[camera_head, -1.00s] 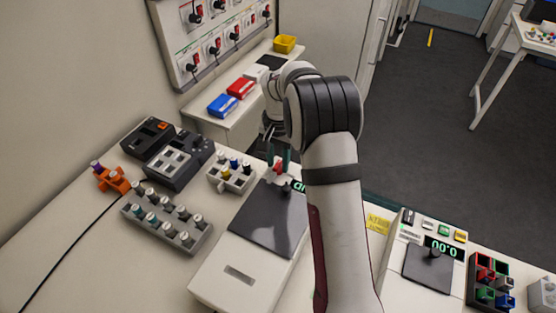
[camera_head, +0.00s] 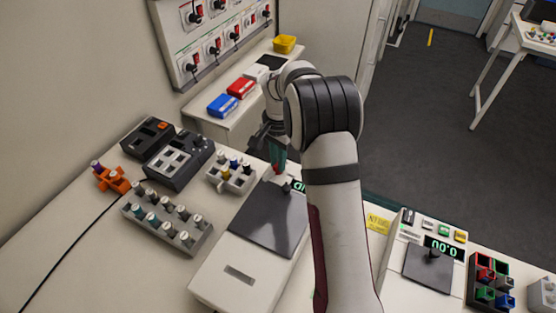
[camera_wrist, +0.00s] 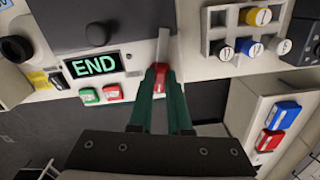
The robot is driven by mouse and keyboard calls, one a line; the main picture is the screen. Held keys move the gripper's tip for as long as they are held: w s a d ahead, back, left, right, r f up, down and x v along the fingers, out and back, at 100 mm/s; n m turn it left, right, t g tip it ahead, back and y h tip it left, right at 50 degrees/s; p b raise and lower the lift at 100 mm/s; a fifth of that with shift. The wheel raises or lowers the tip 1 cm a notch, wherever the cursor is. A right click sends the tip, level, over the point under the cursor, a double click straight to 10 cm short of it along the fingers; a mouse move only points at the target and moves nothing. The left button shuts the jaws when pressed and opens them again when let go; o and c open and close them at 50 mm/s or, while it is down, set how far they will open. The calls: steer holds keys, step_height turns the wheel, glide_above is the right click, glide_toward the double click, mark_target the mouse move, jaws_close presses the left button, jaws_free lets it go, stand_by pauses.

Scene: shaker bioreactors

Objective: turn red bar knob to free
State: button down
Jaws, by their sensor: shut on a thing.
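The red bar knob (camera_wrist: 160,76) is on the pale shaker housing, beside the lit green "END" display (camera_wrist: 96,65) in the wrist view. My gripper (camera_wrist: 162,88) has its two green fingers on either side of the knob, shut on it. The fingers cover part of the knob. In the head view, only a little of the red knob (camera_head: 277,171) shows below my gripper (camera_head: 278,160), at the back of the shaker with the dark platform (camera_head: 268,218). The knob's exact angle and any free mark are not readable.
A green and a red button (camera_wrist: 113,93) sit beside the display. A grey rack of capped vials (camera_wrist: 247,32) stands close to the knob. Blue and red boxes (camera_head: 222,104) lie on the shelf behind. A second shaker (camera_head: 429,262) stands at the right.

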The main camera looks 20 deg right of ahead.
steer(key=m, duration=0.4)
steer(key=shift+m, duration=0.3)
steer(key=m, duration=0.3)
steer(key=shift+m, duration=0.3)
steer(key=m, duration=0.6)
steer(key=shift+m, duration=0.4)
steer(key=c, duration=0.9)
jaws_free()
steer(key=shift+o, duration=0.2)
step_height(320, 180, up, 16)
